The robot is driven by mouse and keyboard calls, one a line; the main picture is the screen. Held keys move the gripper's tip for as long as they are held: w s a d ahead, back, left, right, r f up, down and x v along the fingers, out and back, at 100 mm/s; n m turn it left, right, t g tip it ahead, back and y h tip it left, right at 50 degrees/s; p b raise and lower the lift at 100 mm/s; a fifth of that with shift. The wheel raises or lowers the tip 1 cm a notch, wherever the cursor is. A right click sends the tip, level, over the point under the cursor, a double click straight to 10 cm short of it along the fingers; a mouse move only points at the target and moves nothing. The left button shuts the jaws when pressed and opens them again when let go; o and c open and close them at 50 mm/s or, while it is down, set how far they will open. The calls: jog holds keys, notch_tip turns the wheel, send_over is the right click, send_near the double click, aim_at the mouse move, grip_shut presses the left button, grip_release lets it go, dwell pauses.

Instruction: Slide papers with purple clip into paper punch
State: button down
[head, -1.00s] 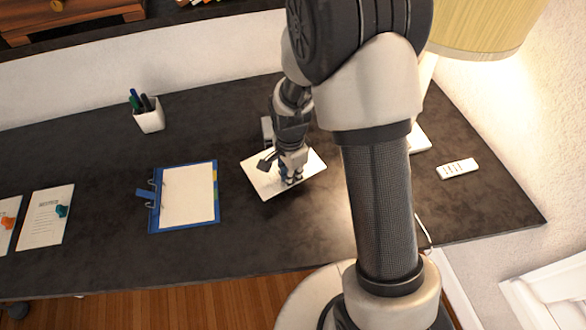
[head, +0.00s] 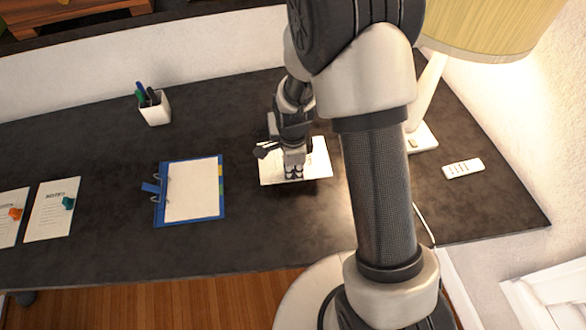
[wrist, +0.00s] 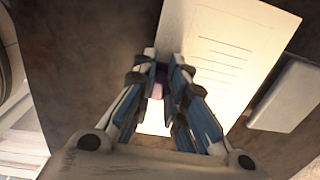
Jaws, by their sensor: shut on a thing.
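My gripper (head: 293,173) is over the right-middle of the desk, fingers pointing down at a sheaf of white papers (head: 318,158). In the wrist view, the papers (wrist: 225,50) stretch away from the fingertips, with printed lines on them. A small purple bit, seemingly the purple clip (wrist: 160,74), shows between the fingertips (wrist: 162,62), and the fingers are closed on it. A dark shadow lies below the papers' front edge, so they look slightly raised from the desk. I cannot make out the paper punch for certain; the arm hides part of the desk.
A grey block (wrist: 287,96) lies beside the papers in the wrist view; I cannot tell what it is. A blue ring binder (head: 221,208), a pen cup (head: 156,112), papers with a teal clip (head: 50,215), a remote (head: 463,169) and a lamp (head: 427,133) stand around.

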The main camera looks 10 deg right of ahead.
jog(key=shift+f+b, duration=1.9)
jog(key=shift+f, duration=0.75)
jog(key=shift+w+r, duration=0.15)
jog(key=shift+w, duration=0.2)
jog(key=shift+w+d, duration=0.15)
jog(key=shift+w, duration=0.6)
jog(key=shift+w+d, duration=0.15)
jog(key=shift+w, duration=1.35)
jog(key=shift+w+d, duration=0.15)
jog(key=shift+w, duration=1.3)
jog(key=shift+w+d, duration=0.15)
jog(key=shift+w, duration=1.35)
jog(key=c, duration=1.5)
grip_release()
jog(key=shift+c, duration=0.2)
